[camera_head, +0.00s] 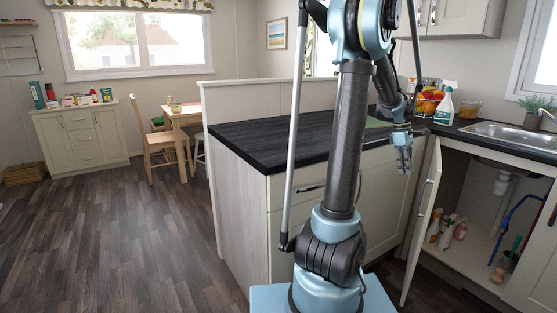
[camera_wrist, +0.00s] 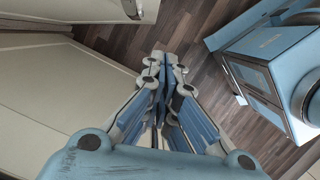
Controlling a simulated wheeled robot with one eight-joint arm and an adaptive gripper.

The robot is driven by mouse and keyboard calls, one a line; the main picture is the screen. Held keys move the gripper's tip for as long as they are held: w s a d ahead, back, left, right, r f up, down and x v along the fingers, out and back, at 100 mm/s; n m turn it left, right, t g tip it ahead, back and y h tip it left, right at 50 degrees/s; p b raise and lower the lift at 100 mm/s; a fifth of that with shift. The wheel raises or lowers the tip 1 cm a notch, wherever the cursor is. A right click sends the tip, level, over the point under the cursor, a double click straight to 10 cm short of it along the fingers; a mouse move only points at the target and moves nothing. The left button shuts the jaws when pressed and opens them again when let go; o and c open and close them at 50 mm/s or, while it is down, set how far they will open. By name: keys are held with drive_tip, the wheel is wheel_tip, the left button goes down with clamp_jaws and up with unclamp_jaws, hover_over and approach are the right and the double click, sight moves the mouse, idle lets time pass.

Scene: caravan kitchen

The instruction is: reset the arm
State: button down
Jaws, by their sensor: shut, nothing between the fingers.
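My gripper (camera_head: 404,168) hangs at the end of my folded arm, in front of the cabinet fronts below the dark worktop. It points downward, and nothing is in it. In the wrist view my gripper (camera_wrist: 165,62) has its blue-padded fingers together at the tips. The floor and a pale cabinet front show around it. My arm stands upright in the middle of the head view and hides part of the counter.
A dark worktop (camera_head: 290,134) runs behind my arm. The sink cupboard door (camera_head: 423,220) stands open to the right, with several bottles inside. A spray bottle (camera_head: 444,106) stands near the sink (camera_head: 505,135). The floor (camera_head: 130,235) at left is clear.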

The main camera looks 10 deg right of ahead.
drive_tip(key=s+a+r+m+t, duration=0.1)
drive_tip(key=s+a+m, duration=0.1)
drive_tip(key=a, duration=1)
drive_tip(key=s+a+r+m+t, duration=0.1)
drive_tip(key=s+a, duration=0.2)
drive_tip(key=a, duration=0.9)
drive_tip(key=s+a+f+m+t+y, duration=0.1)
drive_tip(key=s+a+f+m, duration=0.1)
drive_tip(key=s+a+f, duration=0.3)
drive_tip(key=s+a+f+m+t, duration=0.1)
drive_tip(key=s+a+f+m, duration=0.2)
drive_tip(key=s+a+f, duration=0.2)
drive_tip(key=s+a, duration=0.3)
drive_tip(key=a, duration=0.4)
drive_tip(key=shift+s+f+y, duration=0.2)
drive_tip(key=shift+f+y, duration=0.15)
drive_tip(key=shift+y, duration=0.05)
